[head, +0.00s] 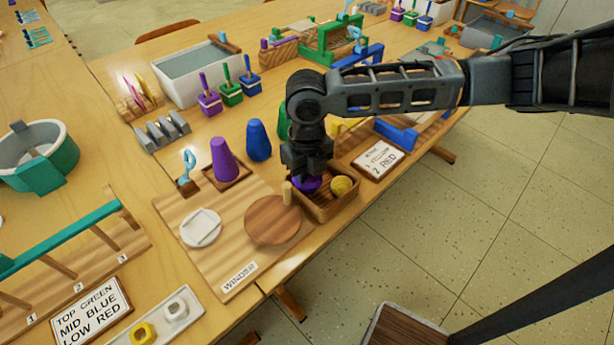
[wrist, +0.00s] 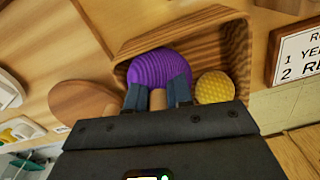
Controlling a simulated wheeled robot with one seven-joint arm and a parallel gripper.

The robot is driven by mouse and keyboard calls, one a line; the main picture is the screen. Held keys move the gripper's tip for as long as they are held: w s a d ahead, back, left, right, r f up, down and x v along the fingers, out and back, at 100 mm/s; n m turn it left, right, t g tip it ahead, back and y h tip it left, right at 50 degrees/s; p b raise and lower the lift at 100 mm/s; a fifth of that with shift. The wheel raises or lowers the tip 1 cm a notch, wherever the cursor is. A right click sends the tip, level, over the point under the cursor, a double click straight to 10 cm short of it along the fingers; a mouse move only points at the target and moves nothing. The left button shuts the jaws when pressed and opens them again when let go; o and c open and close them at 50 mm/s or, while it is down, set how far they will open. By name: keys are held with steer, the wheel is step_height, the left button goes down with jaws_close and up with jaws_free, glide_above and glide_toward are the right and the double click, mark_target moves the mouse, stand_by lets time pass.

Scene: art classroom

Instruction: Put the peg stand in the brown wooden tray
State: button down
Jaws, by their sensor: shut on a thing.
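My gripper (head: 307,176) points down over the brown wooden tray (head: 336,211) in the head view. The tray also shows in the wrist view (wrist: 232,45). A purple ridged ball (wrist: 160,66) lies beyond the fingers, and a yellow ball (wrist: 215,88) sits to its right. Whether the held piece touches the tray, I cannot tell.
A round wooden disc (head: 272,221) on the winder board lies left of the tray, with a short upright post (head: 287,194) near its edge. A lettered card (head: 379,158) lies to the right. Purple (head: 224,160) and blue (head: 258,140) cones stand behind. The table edge is close in front.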

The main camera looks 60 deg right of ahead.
steer(key=c, duration=0.9)
jaws_free()
steer(key=shift+c, duration=0.2)
steer(key=shift+r, duration=0.1)
step_height(320, 180, up, 8)
steer(key=shift+f, duration=0.2)
